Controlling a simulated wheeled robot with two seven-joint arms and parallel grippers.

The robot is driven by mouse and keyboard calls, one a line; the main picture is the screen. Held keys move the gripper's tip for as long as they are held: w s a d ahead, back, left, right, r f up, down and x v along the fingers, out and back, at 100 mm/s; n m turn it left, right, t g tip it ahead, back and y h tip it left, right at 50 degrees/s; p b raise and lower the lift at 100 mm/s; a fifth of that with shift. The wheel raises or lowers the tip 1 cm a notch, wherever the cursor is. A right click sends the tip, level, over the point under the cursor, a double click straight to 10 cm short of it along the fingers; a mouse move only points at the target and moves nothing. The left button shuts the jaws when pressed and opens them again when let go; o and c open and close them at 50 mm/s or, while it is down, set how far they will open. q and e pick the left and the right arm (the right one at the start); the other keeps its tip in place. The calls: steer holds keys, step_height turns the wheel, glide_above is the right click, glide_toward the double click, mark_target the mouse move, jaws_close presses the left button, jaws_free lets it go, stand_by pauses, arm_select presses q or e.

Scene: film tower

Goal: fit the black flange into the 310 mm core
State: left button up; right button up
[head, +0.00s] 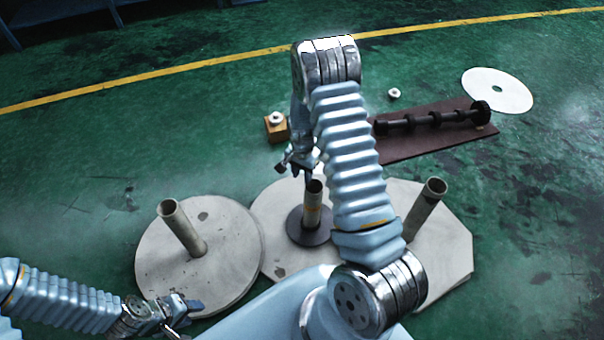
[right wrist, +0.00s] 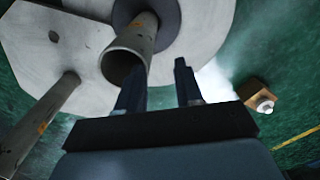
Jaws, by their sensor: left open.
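Three grey tube cores stand upright: a left one (head: 182,230) on a round pale disc, a middle one (head: 312,206) with an orange mark, and a right one (head: 425,212). I cannot tell which is 310 mm. A flat black disc (head: 296,227), possibly the black flange, surrounds the middle core's foot; it also shows in the right wrist view (right wrist: 168,22). My right gripper (head: 300,172) is open and empty just above and beside the middle core's open top (right wrist: 125,68). My left gripper (head: 188,312) is open and empty by the left disc's front edge.
A wooden block (head: 277,127) with a small white part on top stands behind the right gripper. A black shaft with collars (head: 430,119) lies on a brown board (head: 405,149). A small white part (head: 394,93) and a white disc (head: 512,98) lie on the green floor.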

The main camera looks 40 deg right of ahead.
step_height(320, 180, up, 13)
steer(key=shift+r+p, duration=0.2)
steer(key=shift+p, duration=0.2)
